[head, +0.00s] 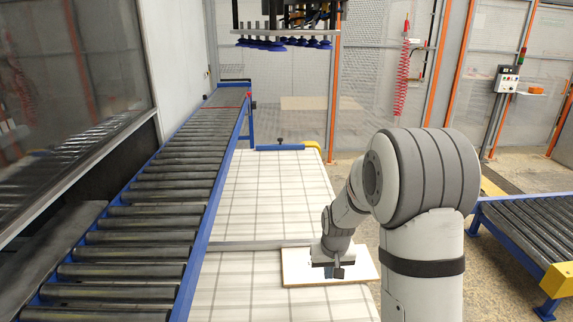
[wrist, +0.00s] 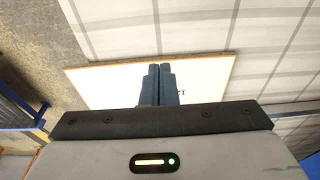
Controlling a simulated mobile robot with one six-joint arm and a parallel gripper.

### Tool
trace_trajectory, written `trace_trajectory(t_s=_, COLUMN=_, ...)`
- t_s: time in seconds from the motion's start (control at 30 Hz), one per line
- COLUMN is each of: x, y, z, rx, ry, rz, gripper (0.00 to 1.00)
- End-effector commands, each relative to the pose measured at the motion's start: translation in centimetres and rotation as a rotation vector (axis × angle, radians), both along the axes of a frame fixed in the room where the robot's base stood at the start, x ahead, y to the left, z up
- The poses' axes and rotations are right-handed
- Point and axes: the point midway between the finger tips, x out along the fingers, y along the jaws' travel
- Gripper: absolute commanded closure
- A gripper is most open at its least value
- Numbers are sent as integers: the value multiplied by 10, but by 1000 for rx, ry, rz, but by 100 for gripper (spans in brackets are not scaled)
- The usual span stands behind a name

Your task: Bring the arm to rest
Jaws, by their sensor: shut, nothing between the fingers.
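My gripper (head: 338,271) points down over a flat pale board (head: 300,268) on the table in the head view. In the wrist view, my gripper (wrist: 160,70) has its two dark fingers side by side, shut and empty. The board (wrist: 100,86) lies under the fingertips, with a thin brown edge and a small dark mark partly hidden by the fingers. I cannot tell whether the fingertips touch the board. The arm's links hide part of the view to the right of the board.
A white gridded table (head: 265,205) lies under the board and is mostly clear. A blue-framed roller conveyor (head: 150,235) runs along its left. A second roller conveyor (head: 530,225) stands at the right. A suction-cup rig (head: 285,38) hangs above the far end.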

Motion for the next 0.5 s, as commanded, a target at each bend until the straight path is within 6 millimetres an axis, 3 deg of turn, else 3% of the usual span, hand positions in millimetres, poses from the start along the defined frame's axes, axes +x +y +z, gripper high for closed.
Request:
trace_trajectory(t_s=0.17, x=-29, y=1, z=47, rx=0, ry=-31, rz=2, gripper=100)
trace_trajectory(t_s=0.3, x=-67, y=2, z=86, rx=-2, ry=-52, rz=3, gripper=100)
trace_trajectory(t_s=0.5, x=-129, y=2, z=128, rx=-2, ry=-83, rz=5, gripper=100)
